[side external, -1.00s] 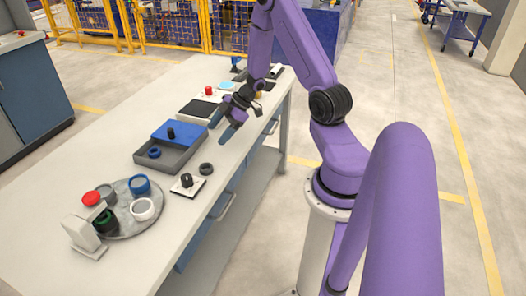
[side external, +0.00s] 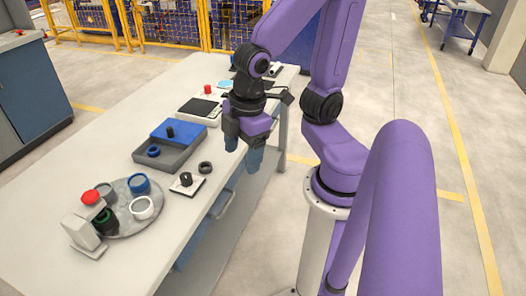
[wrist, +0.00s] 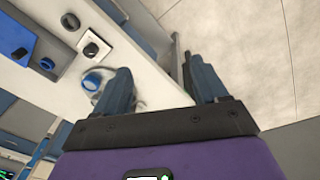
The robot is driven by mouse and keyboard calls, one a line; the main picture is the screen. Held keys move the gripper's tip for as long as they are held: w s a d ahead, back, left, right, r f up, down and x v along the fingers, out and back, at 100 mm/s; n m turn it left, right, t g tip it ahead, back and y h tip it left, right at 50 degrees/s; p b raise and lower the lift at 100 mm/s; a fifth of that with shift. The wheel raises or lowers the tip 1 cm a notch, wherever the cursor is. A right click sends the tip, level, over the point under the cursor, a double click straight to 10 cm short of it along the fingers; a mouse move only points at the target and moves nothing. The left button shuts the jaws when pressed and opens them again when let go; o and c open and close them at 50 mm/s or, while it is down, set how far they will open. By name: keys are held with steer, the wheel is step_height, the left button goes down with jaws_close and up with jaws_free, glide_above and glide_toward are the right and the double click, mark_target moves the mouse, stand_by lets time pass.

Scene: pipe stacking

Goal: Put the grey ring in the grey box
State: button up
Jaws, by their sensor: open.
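A grey ring (side external: 104,189) lies on a round grey tray (side external: 124,230) at the near left of the table, in the side view. A darker grey-black ring (side external: 205,168) lies alone by the front edge, and it also shows in the wrist view (wrist: 70,21). The open grey box (side external: 179,160) stands mid-table with a blue ring (side external: 154,151) inside. My gripper (side external: 243,150) is open and empty, fingers pointing down, right of the box by the table's front edge. Its two fingers show spread apart in the wrist view (wrist: 163,85).
A white plate with a black knob (side external: 187,181) lies in front. The tray also bears blue (side external: 138,184) and white (side external: 142,208) rings. A red-topped device (side external: 85,228) stands beside it.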

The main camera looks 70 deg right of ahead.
steer(key=shift+o, duration=0.5)
steer(key=shift+n+g, duration=0.3)
steer(key=shift+g, duration=0.3)
steer(key=s, duration=0.4)
steer(key=shift+s+d+r, duration=0.1)
steer(key=shift+s+r, duration=0.25)
steer(key=shift+r, duration=0.05)
steer(key=shift+w, duration=0.1)
